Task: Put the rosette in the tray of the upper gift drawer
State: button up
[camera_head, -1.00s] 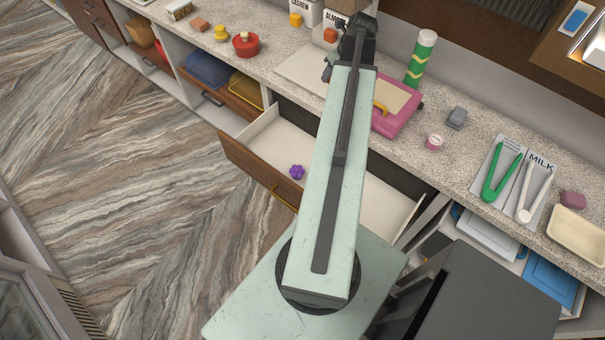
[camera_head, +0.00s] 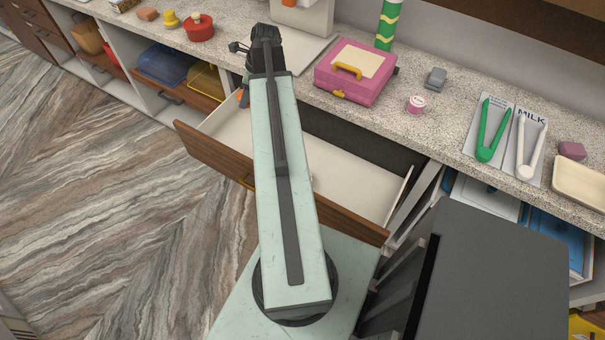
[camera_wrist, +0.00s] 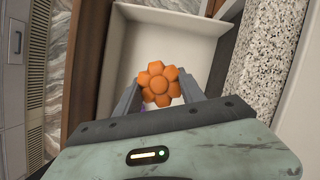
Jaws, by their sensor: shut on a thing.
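An orange flower-shaped rosette (camera_wrist: 159,84) is held between the two grey fingers of my gripper (camera_wrist: 160,90), which is shut on it. In the head view only a small orange bit (camera_head: 243,98) shows beside my arm, over the left end of the open drawer. The drawer has a brown wooden front (camera_head: 208,155) and a white tray (camera_head: 345,187); it sits just under the counter. In the wrist view the white tray (camera_wrist: 182,42) lies beyond the rosette. A small purple piece shows behind the rosette, mostly hidden. Whether the rosette touches the tray cannot be told.
The speckled counter (camera_head: 440,125) runs behind the drawer. On it stand a pink case (camera_head: 350,85), a green striped tube (camera_head: 391,25), a red pot (camera_head: 200,28) and tongs (camera_head: 490,135). A dark grey box-like block (camera_head: 500,270) stands at front right.

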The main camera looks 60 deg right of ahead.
jog(key=w+a+f+n+y+b, duration=0.1)
jog(key=w+a+f+n+b, duration=0.4)
jog(key=f, duration=0.4)
jog(key=b, duration=1.1)
send_near(237, 148)
jog(key=shift+m+g, duration=0.3)
jog(key=shift+m, duration=0.1)
jog(key=w+f, duration=0.1)
jog(key=w+a+f, duration=0.1)
jog(key=f, duration=0.1)
jog(key=w+f, duration=0.1)
jog(key=f, duration=0.1)
jog(key=shift+w+a+f, duration=0.2)
jog(key=shift+a+f, duration=0.05)
jog(key=shift+a, duration=0.15)
jog(key=shift+r, duration=0.2)
jog(key=shift+f, duration=0.15)
jog(key=o, duration=1.4)
jog(key=shift+o, duration=0.2)
